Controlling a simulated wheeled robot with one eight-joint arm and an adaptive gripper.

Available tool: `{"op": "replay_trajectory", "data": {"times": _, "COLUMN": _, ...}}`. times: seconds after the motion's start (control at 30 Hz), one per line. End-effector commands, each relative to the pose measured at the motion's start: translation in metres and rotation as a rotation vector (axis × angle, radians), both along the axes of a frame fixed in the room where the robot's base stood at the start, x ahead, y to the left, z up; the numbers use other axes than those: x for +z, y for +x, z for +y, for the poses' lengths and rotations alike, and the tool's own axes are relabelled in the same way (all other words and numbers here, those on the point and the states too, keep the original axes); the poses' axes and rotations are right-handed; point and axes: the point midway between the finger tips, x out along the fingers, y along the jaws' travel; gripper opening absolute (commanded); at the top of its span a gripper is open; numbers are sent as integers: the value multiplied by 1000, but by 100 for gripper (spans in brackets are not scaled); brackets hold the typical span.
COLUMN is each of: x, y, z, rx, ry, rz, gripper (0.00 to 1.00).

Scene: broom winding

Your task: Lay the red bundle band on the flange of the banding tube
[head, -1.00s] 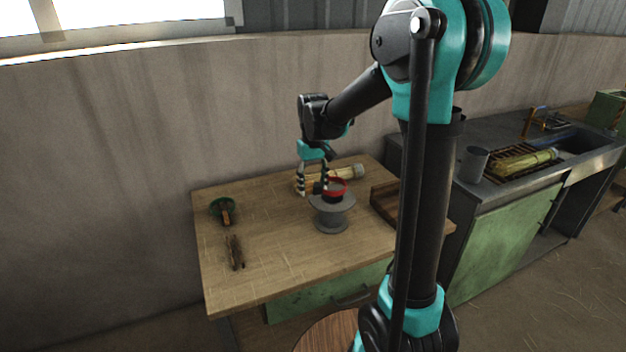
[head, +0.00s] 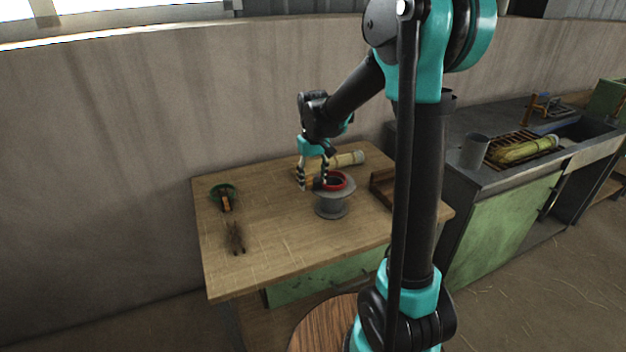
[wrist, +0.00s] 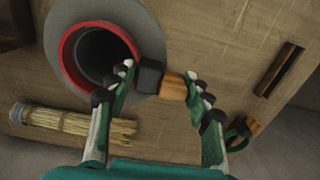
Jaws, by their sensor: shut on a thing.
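The red bundle band (head: 346,180) is a ring at the top of the grey banding tube (head: 332,207), over its wide flange (head: 349,190). In the wrist view the red band (wrist: 68,62) circles the dark tube mouth, with the grey flange (wrist: 148,32) showing around it. My gripper (head: 313,186) is at the band's left side. In the wrist view my gripper (wrist: 160,82) is shut on a dark and wooden block (wrist: 173,86) beside the band, seemingly its grip. Whether the band's underside touches the flange cannot be told.
A straw bundle (head: 348,159) lies behind the tube. A wooden tray (head: 382,188) stands to the right. A green round item (head: 222,191) and brown twigs (head: 236,240) lie at the left. The table (head: 275,255) is clear in front.

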Motion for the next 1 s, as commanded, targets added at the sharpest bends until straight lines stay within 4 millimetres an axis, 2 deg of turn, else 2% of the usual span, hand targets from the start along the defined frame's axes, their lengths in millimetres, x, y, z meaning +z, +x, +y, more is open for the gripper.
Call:
{"op": "replay_trajectory", "data": {"times": 0.2, "x": 0, "y": 0, "z": 0, "rx": 0, "ry": 0, "rz": 0, "gripper": 21}}
{"op": "replay_trajectory", "data": {"times": 0.23, "x": 0, "y": 0, "z": 0, "rx": 0, "ry": 0, "rz": 0, "gripper": 53}}
{"op": "replay_trajectory", "data": {"times": 0.4, "x": 0, "y": 0, "z": 0, "rx": 0, "ry": 0, "rz": 0, "gripper": 74}}
{"op": "replay_trajectory", "data": {"times": 0.77, "x": 2, "y": 0, "z": 0, "rx": 0, "ry": 0, "rz": 0, "gripper": 74}}
{"op": "replay_trajectory", "data": {"times": 0.87, "x": 11, "y": 0, "z": 0, "rx": 0, "ry": 0, "rz": 0, "gripper": 74}}
{"op": "replay_trajectory", "data": {"times": 1.0, "x": 34, "y": -1, "z": 0, "rx": 0, "ry": 0, "rz": 0, "gripper": 74}}
